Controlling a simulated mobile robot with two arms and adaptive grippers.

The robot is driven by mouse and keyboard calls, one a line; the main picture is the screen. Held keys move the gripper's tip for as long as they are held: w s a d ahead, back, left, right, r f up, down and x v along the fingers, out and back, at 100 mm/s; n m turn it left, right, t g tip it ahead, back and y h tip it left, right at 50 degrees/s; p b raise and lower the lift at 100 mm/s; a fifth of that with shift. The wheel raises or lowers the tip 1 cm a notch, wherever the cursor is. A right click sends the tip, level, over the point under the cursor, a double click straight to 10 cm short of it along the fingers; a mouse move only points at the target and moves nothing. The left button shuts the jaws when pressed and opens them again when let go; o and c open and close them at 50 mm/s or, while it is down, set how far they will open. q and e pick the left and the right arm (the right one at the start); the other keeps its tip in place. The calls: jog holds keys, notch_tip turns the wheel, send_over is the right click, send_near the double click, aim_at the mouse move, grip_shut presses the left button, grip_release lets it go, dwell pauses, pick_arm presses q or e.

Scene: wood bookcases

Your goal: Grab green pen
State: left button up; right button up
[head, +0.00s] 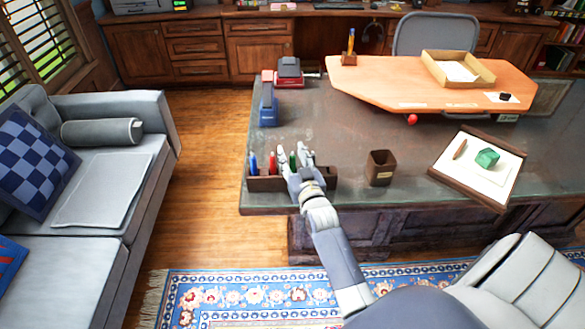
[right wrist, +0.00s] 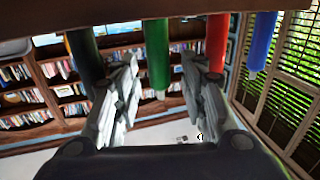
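The green pen (head: 292,160) stands in a dark wooden pen holder (head: 264,184) at the near left edge of the desk. My right gripper (head: 294,158) is at the holder with its fingers open on either side of the green pen. In the right wrist view the green pen (right wrist: 157,55) shows between the two spread fingers (right wrist: 158,72), with a gap on each side. A red pen (right wrist: 216,42) is close to the right finger and a dark pen (right wrist: 86,55) is by the left finger. My left gripper is out of view.
A blue pen (head: 254,163) stands in the holder's left end. A dark brown cup (head: 381,168) stands to the right, then a tray (head: 484,196) with paper and a green block. A stapler-like blue item (head: 268,108) sits behind the holder. The desk between is clear.

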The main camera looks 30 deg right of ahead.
grip_shut()
